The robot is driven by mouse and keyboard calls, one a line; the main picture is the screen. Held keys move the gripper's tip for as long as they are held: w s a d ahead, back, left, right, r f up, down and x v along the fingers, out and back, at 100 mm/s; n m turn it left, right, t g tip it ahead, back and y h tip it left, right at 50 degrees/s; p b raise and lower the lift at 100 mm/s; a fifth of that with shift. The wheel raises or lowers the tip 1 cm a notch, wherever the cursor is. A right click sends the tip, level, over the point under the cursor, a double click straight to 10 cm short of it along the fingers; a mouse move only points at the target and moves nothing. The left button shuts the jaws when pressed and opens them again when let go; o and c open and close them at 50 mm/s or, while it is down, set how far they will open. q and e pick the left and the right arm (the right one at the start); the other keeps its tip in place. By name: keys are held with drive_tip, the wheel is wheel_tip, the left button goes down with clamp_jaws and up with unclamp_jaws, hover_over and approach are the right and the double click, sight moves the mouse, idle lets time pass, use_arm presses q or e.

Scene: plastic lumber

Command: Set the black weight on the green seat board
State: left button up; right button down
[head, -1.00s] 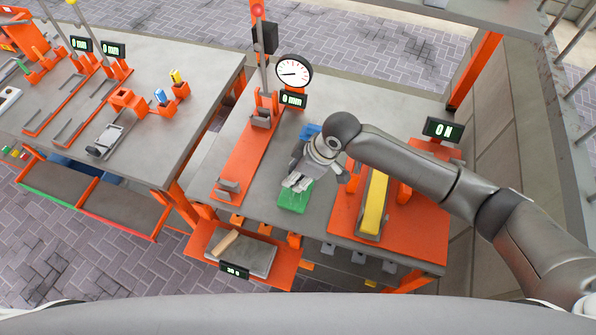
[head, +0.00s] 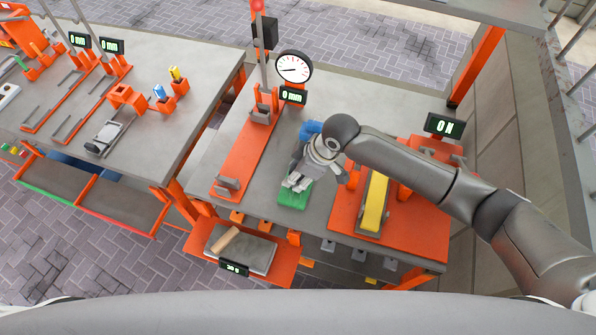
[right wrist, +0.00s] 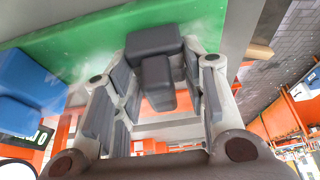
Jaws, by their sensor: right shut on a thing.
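The green seat board (head: 293,202) lies flat on the grey bench in the head view. It also fills the upper part of the right wrist view (right wrist: 100,42). My right gripper (head: 297,184) points down over the board. In the right wrist view, my right gripper (right wrist: 160,95) is shut on the black weight (right wrist: 154,42), whose narrower part sits between the fingers and whose wider end is against the green. I cannot tell whether the weight touches the board. The weight is hidden by the gripper in the head view. My left gripper is not in view.
A blue block (head: 310,129) stands behind my gripper. An orange fixture with a yellow bar (head: 375,202) is close on the right. An orange rail (head: 246,158) with a dial gauge (head: 294,67) is on the left.

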drive_tip(key=shift+f, duration=0.15)
drive_tip(key=c, duration=0.9)
unclamp_jaws()
drive_tip(key=shift+c, duration=0.2)
drive_tip(key=shift+o, duration=1.3)
drive_tip(key=shift+f, duration=0.1)
drive_tip(key=o, duration=0.3)
drive_tip(key=shift+r, duration=0.2)
wheel_tip(320, 180, up, 7)
drive_tip(key=p, duration=0.7)
drive_tip(key=shift+f, duration=0.1)
